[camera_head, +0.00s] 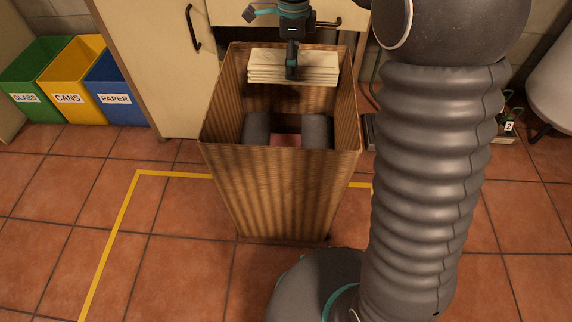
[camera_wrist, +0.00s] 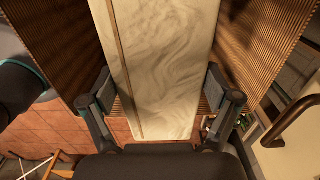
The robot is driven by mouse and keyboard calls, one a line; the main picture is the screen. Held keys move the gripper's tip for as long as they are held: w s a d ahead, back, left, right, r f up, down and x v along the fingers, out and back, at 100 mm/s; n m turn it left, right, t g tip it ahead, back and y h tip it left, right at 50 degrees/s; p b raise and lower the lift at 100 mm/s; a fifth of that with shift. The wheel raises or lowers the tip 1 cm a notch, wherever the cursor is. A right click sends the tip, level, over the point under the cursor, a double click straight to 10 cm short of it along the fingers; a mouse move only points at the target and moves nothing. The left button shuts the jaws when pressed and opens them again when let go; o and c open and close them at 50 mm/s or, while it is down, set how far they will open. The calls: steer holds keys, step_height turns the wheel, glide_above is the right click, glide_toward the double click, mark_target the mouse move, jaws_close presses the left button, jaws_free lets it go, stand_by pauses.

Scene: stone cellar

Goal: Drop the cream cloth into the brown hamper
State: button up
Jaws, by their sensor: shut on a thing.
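The cream cloth (camera_head: 310,66) is a folded, layered stack, held at the top of the brown hamper (camera_head: 275,180) toward its far side. My gripper (camera_head: 291,70) is above the hamper and shut on the cloth. In the wrist view the cloth (camera_wrist: 165,60) runs as a long pale panel between my two fingers (camera_wrist: 163,95), with the hamper's ribbed walls (camera_wrist: 262,40) on both sides. The hamper stands upright and open on the floor. Inside it, lower down, dark grey rolled shapes (camera_head: 257,128) and a reddish patch (camera_head: 287,139) show.
Green, yellow and blue bins (camera_head: 75,85) labelled glass, cans and paper stand at the left. A cream cabinet (camera_head: 165,60) with dark handles is behind the hamper. Yellow tape (camera_head: 135,205) marks the tiled floor, which is clear at the front left.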

steer(key=o, duration=1.2)
steer(key=shift+r, duration=0.1)
step_height(320, 180, up, 12)
steer(key=shift+f, duration=0.1)
